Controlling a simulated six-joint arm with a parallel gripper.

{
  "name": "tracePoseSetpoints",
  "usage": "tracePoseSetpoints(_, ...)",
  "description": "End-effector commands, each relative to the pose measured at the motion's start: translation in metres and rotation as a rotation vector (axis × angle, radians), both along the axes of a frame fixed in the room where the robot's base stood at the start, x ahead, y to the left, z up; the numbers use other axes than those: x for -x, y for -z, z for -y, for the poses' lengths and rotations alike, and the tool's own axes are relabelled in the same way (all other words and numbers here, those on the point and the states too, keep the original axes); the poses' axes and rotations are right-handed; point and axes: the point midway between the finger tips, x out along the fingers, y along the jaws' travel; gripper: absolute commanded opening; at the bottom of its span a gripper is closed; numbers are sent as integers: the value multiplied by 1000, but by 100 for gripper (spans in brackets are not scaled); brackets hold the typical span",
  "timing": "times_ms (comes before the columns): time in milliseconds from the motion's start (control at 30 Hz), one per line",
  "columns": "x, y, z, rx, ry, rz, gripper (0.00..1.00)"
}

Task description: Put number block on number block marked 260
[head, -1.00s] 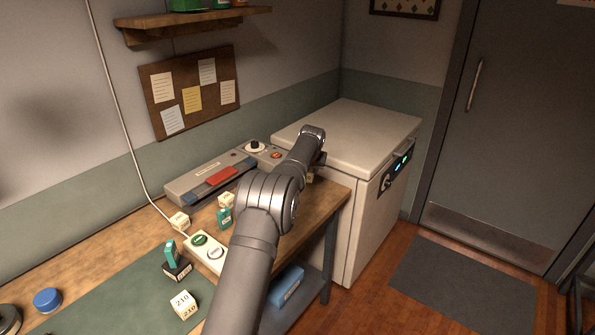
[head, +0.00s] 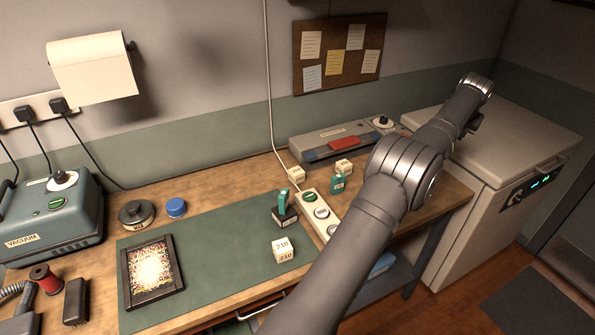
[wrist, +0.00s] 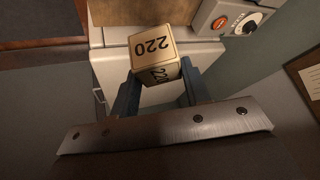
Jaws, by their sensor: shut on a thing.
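My gripper (wrist: 158,88) is shut on a cream number block (wrist: 152,42) marked 220, its two dark fingers on either side of it. In the head view my gripper (head: 472,125) is at the right, near the bench's right end and the white chest; the held block is hidden there. A cream block marked 210 (head: 285,250) sits on the green mat. Two smaller-looking cream blocks stand farther back, one at the left (head: 297,174) and one at the right (head: 344,166). Their numbers are too small to read, so I cannot tell which is 260.
Teal-handled stamps (head: 284,203) (head: 338,183) and a white power strip (head: 320,212) stand close to the blocks. A grey sealer (head: 335,142) is at the back. A framed tray (head: 152,270) lies on the mat (head: 220,235); bare mat lies between it and block 210.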

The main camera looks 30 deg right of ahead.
Motion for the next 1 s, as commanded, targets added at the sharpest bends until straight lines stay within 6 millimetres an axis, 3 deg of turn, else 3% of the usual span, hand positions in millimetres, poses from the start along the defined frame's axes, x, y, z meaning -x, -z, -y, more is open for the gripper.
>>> tracePoseSetpoints(267,-46,-2,-44,1,-119,-10,12)
tracePoseSetpoints(467,-83,-4,-91,4,-232,-19,12)
tracePoseSetpoints(567,-107,-5,-127,8,-311,-25,12)
tracePoseSetpoints(700,-139,-5,-191,18,-443,-34,12)
tracePoseSetpoints(900,-164,-2,-275,32,-603,-44,12)
tracePoseSetpoints(1000,-169,0,-303,37,-656,-48,12)
